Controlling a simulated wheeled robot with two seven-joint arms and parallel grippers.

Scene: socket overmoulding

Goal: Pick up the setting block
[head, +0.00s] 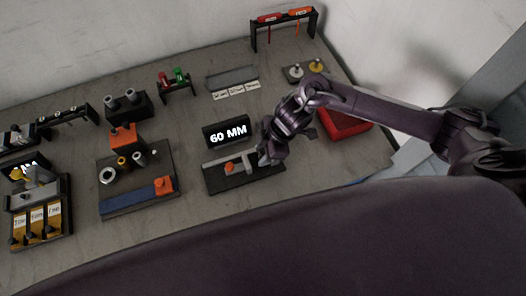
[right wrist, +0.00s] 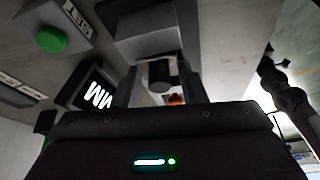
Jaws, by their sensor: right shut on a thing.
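My right gripper (head: 268,157) is over the right end of a dark fixture plate (head: 215,182), fingers pointing down. In the right wrist view, its fingers (right wrist: 160,82) are shut on a grey block (right wrist: 147,30), which I take to be the setting block. A dark cylinder (right wrist: 160,76) and an orange knob (right wrist: 175,98) show between the fingers. On the plate, an orange knob (head: 229,167) sits left of the gripper. The fingers hide part of the block, and I cannot tell whether it is clear of the plate. My left gripper is not in view.
A "60 MM" display (head: 227,134) stands just behind the plate. A red tray (head: 345,122) lies right of my gripper. A fixture with a blue bar (head: 150,192) is to the left. Bare table lies between the two fixtures.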

